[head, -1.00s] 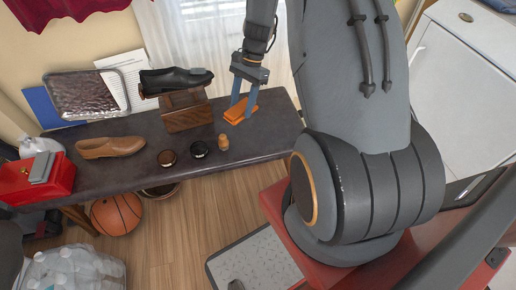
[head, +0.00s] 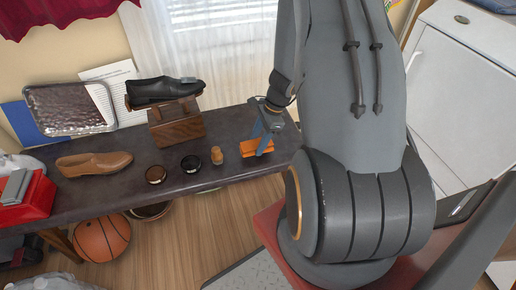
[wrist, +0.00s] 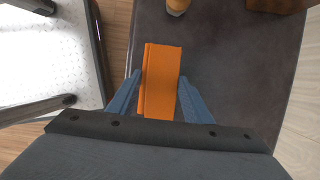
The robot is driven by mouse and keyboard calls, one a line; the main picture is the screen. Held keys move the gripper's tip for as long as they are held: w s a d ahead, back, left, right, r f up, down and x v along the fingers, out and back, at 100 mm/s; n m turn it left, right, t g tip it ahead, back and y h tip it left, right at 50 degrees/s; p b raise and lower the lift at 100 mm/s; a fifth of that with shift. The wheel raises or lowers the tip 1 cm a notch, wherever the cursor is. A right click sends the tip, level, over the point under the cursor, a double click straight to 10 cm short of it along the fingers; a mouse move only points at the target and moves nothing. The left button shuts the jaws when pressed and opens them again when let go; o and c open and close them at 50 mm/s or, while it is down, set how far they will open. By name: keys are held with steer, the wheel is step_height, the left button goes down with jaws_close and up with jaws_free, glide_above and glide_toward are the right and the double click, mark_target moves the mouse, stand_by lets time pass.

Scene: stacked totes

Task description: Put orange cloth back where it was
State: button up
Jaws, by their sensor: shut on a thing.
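The orange cloth (head: 250,147) is a folded, flat strip at the right end of the dark bench (head: 110,186), right of a small cork-coloured bottle (head: 217,156). My gripper (head: 264,143) reaches down from the right and is shut on the cloth. In the wrist view the cloth (wrist: 160,75) lies between the two blue fingers of my gripper (wrist: 158,95), with its far end sticking out past them. I cannot tell whether the cloth touches the bench or hangs just above it.
A brown shoe (head: 94,164), a red toolbox (head: 27,197) and a metallic tray (head: 70,108) are farther left. A basketball (head: 101,239) lies below.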

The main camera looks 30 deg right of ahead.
steer(key=shift+f, duration=1.65)
steer(key=shift+f+b, duration=0.15)
steer(key=shift+b, duration=0.2)
steer(key=o, duration=0.9)
